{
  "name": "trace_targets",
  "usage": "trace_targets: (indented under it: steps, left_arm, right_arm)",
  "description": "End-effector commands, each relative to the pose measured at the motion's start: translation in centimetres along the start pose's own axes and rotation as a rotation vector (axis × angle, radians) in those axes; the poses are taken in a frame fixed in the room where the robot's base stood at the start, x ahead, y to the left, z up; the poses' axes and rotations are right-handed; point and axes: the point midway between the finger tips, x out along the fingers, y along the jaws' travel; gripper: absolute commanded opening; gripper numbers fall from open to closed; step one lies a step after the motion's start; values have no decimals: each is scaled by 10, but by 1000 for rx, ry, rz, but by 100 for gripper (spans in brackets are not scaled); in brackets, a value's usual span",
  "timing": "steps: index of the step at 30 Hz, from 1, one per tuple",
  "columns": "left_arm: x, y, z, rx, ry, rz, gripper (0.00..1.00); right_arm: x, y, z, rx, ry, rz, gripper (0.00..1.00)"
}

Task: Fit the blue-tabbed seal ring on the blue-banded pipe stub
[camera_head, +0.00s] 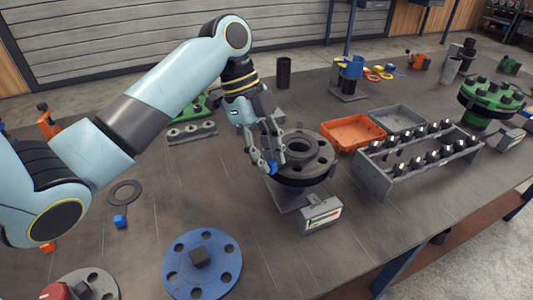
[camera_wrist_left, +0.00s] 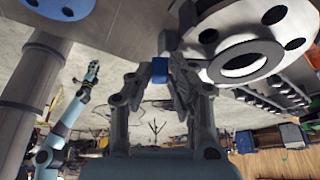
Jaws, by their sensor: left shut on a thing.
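My left gripper (camera_head: 268,160) is shut on a blue tab (camera_head: 272,168) at the left rim of the grey flanged pipe stub (camera_head: 321,161). In the left wrist view the blue tab (camera_wrist_left: 160,70) sits between the fingertips of my left gripper (camera_wrist_left: 161,80), beside the flange (camera_wrist_left: 285,28). The flange has several bolt holes around a central bore. A grey ring encircles the bore; I cannot tell whether it is the held seal ring. No blue band shows on this stub.
A flat dark ring (camera_head: 124,184) lies on the table at left, with a blue block (camera_head: 120,221) at its edge. A blue flange disc (camera_head: 174,262) lies in front. A gauge box (camera_head: 320,215) stands before the stub. A bolt rack (camera_head: 384,184) and orange tray (camera_head: 352,132) are right.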

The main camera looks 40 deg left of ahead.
Motion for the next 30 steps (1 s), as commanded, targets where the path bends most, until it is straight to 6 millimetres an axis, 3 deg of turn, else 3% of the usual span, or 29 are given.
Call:
trace_targets:
  steps: [19,20,24,26,30]
  left_arm:
    - [7,0,3,0,0,0,0]
    - [7,0,3,0,0,0,21]
    - [7,0,3,0,0,0,40]
    - [7,0,3,0,0,0,45]
    - [7,0,3,0,0,0,45]
  right_arm:
    - [1,3,0,-1,0,3,40]
    - [1,3,0,-1,0,3,40]
    - [1,3,0,-1,0,3,40]
    - [1,3,0,-1,0,3,40]
    - [1,2,0,-1,0,3,40]
